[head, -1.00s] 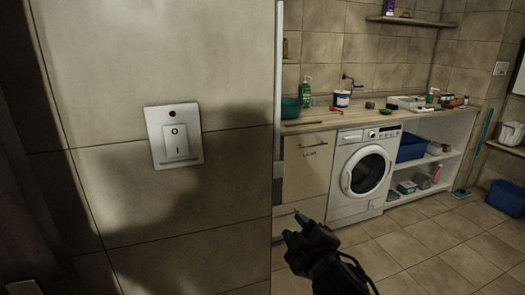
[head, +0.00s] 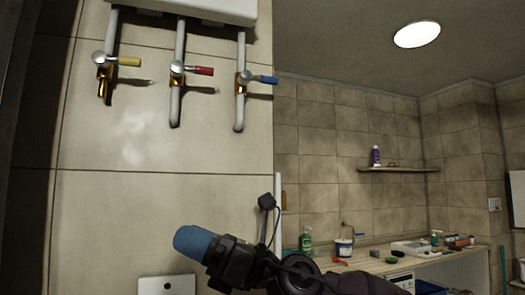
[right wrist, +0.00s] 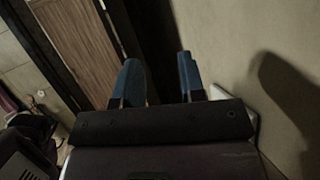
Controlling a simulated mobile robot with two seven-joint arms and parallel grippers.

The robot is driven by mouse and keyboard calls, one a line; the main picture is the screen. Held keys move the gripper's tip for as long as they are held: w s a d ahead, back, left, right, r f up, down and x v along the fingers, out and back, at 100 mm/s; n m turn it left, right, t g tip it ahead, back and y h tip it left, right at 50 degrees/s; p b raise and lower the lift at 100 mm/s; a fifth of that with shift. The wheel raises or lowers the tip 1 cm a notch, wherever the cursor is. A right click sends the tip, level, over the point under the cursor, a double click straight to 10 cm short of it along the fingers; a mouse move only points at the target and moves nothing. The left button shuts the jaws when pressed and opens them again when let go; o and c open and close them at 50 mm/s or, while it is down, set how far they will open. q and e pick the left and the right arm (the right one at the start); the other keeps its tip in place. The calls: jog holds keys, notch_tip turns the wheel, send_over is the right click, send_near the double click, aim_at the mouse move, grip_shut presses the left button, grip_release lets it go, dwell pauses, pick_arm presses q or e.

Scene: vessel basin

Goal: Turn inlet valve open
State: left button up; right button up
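Three valves sit on pipes below a white unit (head: 190,8) on the tiled wall at the upper left of the head view. They are the yellow-handled valve (head: 129,61), the red-handled valve (head: 203,71) and the blue-handled valve (head: 265,80). All three handles point right, across their pipes. I cannot tell which is the inlet valve. My right gripper (head: 193,243) is below the valves, pointing left, touching none of them. In the right wrist view its two blue fingers (right wrist: 158,68) stand apart with nothing between them. My left gripper is not in view.
A switch plate (head: 167,287) is on the wall at the bottom edge. Right of the wall's edge, a counter (head: 360,262) holds bottles and tubs, with a shelf (head: 400,169) above. The wall between valves and gripper is clear. A wooden door (right wrist: 75,45) shows in the right wrist view.

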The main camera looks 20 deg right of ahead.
notch_tip(320, 180, up, 8)
jog(key=n+g+h, duration=0.2)
jog(key=n+h, duration=0.2)
jog(key=n, duration=0.4)
jog(key=n+t+h, duration=0.1)
jog(key=t+h, duration=0.9)
jog(key=h, duration=0.1)
send_near(265, 78)
jog(key=x, duration=1)
jog(key=shift+w+a, duration=0.15)
jog(key=shift+w, duration=0.1)
jog(key=shift+c, duration=0.3)
